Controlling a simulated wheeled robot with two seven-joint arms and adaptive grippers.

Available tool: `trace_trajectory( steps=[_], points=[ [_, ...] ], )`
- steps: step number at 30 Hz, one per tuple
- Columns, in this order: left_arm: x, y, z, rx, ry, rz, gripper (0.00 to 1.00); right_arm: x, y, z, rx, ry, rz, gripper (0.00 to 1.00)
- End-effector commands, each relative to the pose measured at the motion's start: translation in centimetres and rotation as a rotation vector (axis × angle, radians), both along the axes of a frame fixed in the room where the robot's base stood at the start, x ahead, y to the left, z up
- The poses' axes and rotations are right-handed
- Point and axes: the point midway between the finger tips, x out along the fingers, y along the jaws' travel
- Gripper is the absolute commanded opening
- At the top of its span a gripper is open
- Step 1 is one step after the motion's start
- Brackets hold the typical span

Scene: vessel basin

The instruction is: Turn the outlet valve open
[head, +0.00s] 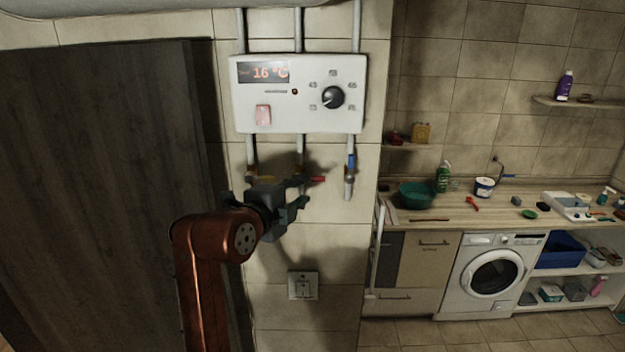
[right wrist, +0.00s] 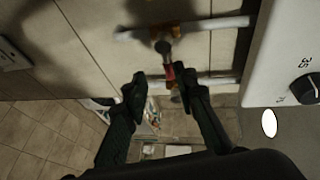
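A white water heater (head: 300,94) hangs on the tiled wall, with three pipes below it. The middle pipe carries a valve with a red handle (head: 318,179), which points right in the head view. The left pipe has a yellow-tipped valve and the right pipe a blue valve (head: 351,163). No label shows which is the outlet. My right gripper (head: 300,193) is just below and left of the red handle. In the right wrist view the red handle (right wrist: 169,72) lies just beyond the gap between the open fingers (right wrist: 160,92). The left gripper is not in view.
A dark wooden panel (head: 95,200) stands to the left. A wall socket (head: 303,285) is below the valves. A counter (head: 470,205) with a green basin (head: 415,194) and a washing machine (head: 492,276) are to the right.

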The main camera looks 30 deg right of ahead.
Motion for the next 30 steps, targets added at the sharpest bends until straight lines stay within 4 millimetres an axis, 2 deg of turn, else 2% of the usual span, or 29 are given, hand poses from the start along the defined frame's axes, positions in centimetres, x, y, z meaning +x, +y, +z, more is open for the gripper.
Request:
trace_trajectory(
  steps=[1, 5, 18, 30],
  points=[
    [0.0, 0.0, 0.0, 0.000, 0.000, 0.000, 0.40, -0.2, 0.3, 0.7, 0.005, -0.016, -0.003, 0.26],
    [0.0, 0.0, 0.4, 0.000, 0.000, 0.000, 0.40, 0.0, 0.0, 1.2, 0.011, -0.030, -0.012, 0.26],
    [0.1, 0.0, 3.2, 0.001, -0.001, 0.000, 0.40, 3.6, -5.0, 0.2, 0.008, -0.029, -0.011, 0.26],
    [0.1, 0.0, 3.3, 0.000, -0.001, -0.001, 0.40, 4.1, -5.7, -0.2, 0.009, -0.030, -0.009, 0.26]
  ],
)
